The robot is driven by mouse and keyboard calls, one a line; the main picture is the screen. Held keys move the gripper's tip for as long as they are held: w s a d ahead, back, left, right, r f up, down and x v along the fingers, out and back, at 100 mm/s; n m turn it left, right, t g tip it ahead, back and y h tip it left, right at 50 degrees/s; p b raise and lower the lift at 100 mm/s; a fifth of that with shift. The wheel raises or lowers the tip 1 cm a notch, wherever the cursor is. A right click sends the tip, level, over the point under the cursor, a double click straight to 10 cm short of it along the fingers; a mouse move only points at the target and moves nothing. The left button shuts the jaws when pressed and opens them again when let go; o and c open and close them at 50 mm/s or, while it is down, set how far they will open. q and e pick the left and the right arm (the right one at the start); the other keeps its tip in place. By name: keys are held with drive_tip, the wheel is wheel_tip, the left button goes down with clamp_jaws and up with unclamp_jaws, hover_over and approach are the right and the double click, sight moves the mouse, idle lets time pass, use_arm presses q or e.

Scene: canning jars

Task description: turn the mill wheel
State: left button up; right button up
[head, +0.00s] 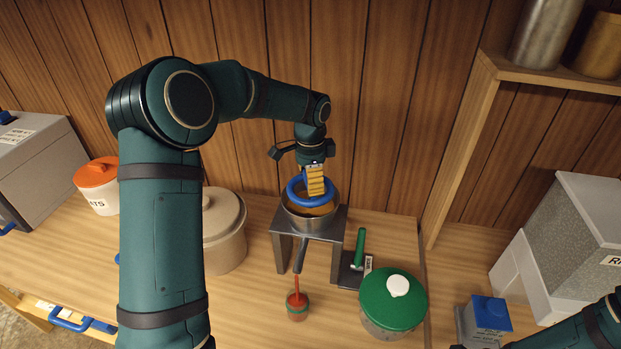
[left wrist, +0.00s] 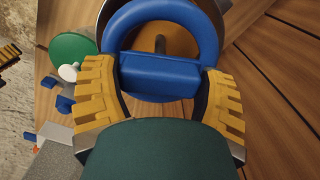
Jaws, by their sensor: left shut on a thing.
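The mill is a metal pan (head: 289,218) on a grey metal stand (head: 281,250), with a metal piece slanting down below it. Its blue wheel (head: 296,190) is a ring over the pan. In the left wrist view the blue wheel (left wrist: 160,18) has a thick straight bar across its near side. My left gripper (head: 316,188) comes down from above and is shut on this bar, with one yellow finger on each end of it. The fingers also show in the left wrist view (left wrist: 160,80). My right gripper is out of the head view; only part of my right arm shows.
A small red pot (head: 298,312) stands below the mill. A green-lidded pot (head: 375,300) and a green-handled tool (head: 359,247) are to the right. A beige crock (head: 226,235) stands left, partly behind my arm. A wooden wall is close behind; a shelf post (head: 462,150) rises right.

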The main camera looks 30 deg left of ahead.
use_arm(q)
drive_tip(key=shift+r, duration=0.1)
idle(0.4)
drive_tip(key=o, duration=1.1)
wheel_tip(320, 180, up, 12)
